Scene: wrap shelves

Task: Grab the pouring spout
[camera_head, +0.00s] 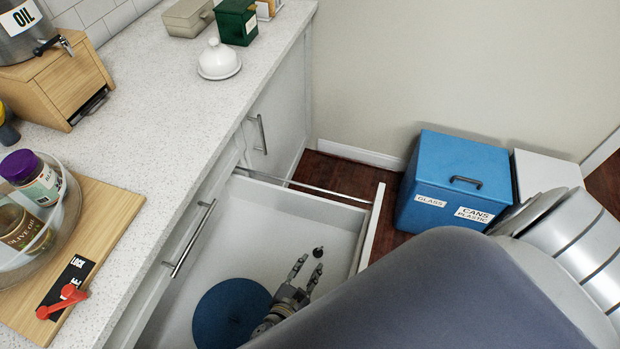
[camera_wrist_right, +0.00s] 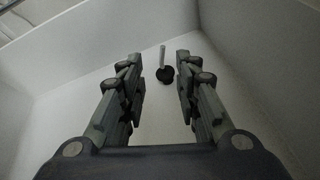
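The pouring spout (camera_head: 318,252) is a small dark piece lying in the open white drawer (camera_head: 262,210). In the right wrist view the spout (camera_wrist_right: 166,74) shows a black round base and a thin pale tube, beyond and between my fingertips. My right gripper (camera_head: 308,268) is inside the drawer, its fingers pointing at the spout. It is open and empty, and its two fingers also show spread apart in the right wrist view (camera_wrist_right: 158,63). The spout looks clear of both fingers. My left gripper is not in view.
A round blue item (camera_head: 228,312) lies in the drawer beside my right gripper. Drawer walls surround the gripper, with the front wall (camera_head: 370,225) close to the spout. A blue recycling box (camera_head: 452,165) stands on the floor beyond. The speckled counter (camera_head: 165,110) is at left.

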